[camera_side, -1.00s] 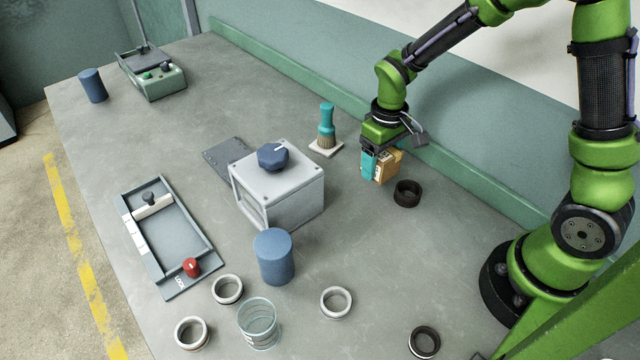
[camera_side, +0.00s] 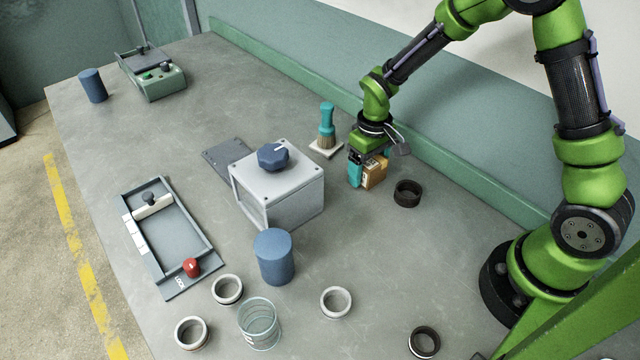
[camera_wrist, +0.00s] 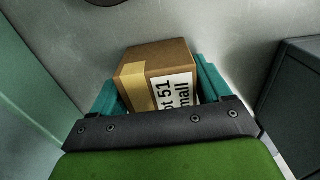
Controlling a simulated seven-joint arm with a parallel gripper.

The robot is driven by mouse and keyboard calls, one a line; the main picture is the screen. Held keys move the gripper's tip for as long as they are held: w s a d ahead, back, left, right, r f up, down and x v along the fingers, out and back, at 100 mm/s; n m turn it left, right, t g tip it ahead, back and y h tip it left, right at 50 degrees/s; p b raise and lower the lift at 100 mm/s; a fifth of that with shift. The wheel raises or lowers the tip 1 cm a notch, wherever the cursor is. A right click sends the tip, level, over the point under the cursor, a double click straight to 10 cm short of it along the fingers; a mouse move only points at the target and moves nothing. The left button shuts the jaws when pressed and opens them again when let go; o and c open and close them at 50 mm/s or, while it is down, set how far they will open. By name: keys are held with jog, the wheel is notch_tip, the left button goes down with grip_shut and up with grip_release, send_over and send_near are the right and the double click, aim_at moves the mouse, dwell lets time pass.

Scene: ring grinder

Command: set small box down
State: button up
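The small box (camera_side: 375,172) is brown cardboard with a tan tape strip and a white label. I cannot tell whether the box's underside touches the table (camera_side: 370,260).
A black ring (camera_side: 407,194) lies just right of the box. A teal brush (camera_side: 326,128) stands on a pale base behind left. The grey machine (camera_side: 278,190) with a blue knob is to the left. Several rings and a blue cylinder (camera_side: 273,257) stand nearer the front.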

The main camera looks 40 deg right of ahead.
jog(key=shift+o, duration=1.4)
jog(key=shift+r, duration=0.1)
notch_tip(320, 180, up, 12)
jog(key=s+a+r+m+t+y, duration=0.2)
jog(key=s+r+m+t, duration=0.2)
jog(key=s+r+t, duration=0.3)
jog(key=s+r, duration=0.4)
jog(key=s, duration=0.4)
jog(key=shift+s+a+r, duration=0.15)
jog(key=shift+s+r, duration=0.1)
jog(key=shift+r, duration=0.15)
